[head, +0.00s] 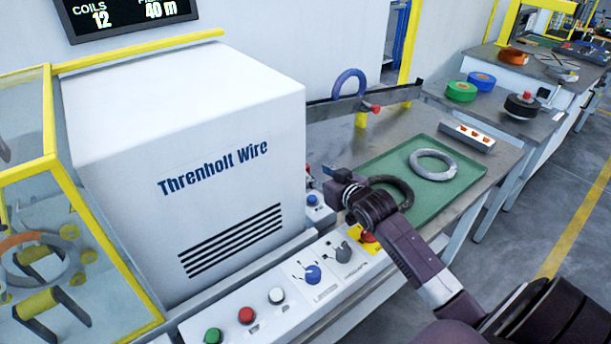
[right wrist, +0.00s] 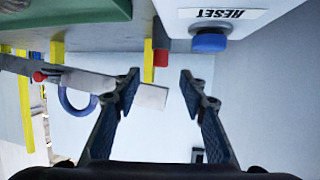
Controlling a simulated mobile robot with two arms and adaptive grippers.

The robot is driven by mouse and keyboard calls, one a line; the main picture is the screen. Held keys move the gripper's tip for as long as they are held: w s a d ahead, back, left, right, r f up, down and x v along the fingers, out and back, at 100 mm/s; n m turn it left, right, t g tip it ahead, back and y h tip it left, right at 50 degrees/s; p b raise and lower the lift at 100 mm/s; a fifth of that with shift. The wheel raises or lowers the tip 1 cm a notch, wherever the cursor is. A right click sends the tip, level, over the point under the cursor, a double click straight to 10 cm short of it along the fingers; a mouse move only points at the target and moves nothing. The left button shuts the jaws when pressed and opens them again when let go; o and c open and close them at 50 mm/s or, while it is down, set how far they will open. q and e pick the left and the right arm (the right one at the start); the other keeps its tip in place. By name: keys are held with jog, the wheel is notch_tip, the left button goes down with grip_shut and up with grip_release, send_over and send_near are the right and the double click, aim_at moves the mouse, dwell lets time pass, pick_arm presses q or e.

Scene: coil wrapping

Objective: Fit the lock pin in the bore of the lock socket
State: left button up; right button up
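My right gripper (head: 338,187) is over the left edge of the green tray, beside the white machine. The right wrist view shows its two fingers (right wrist: 158,78) spread apart and empty. Between and beyond them is the pale end of a metal bar (right wrist: 152,97). A red knob (head: 376,109) is at a yellow post (head: 361,119) behind the tray; a red knob (right wrist: 160,57) also shows beside a yellow post in the right wrist view. This may be the lock pin, but I cannot tell. I cannot make out the lock socket's bore. My left gripper is not in view.
The green tray (head: 440,142) holds a grey coil (head: 433,176) and a dark coil, partly behind my arm. A blue ring (head: 348,78) stands at the back. A blue RESET button (right wrist: 208,42) is near my right fingers. A control panel (head: 225,322) runs along the front.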

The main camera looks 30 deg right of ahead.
jog(key=shift+x, duration=3.3)
jog(key=shift+a, duration=0.1)
jog(key=shift+c, duration=0.4)
grip_shut()
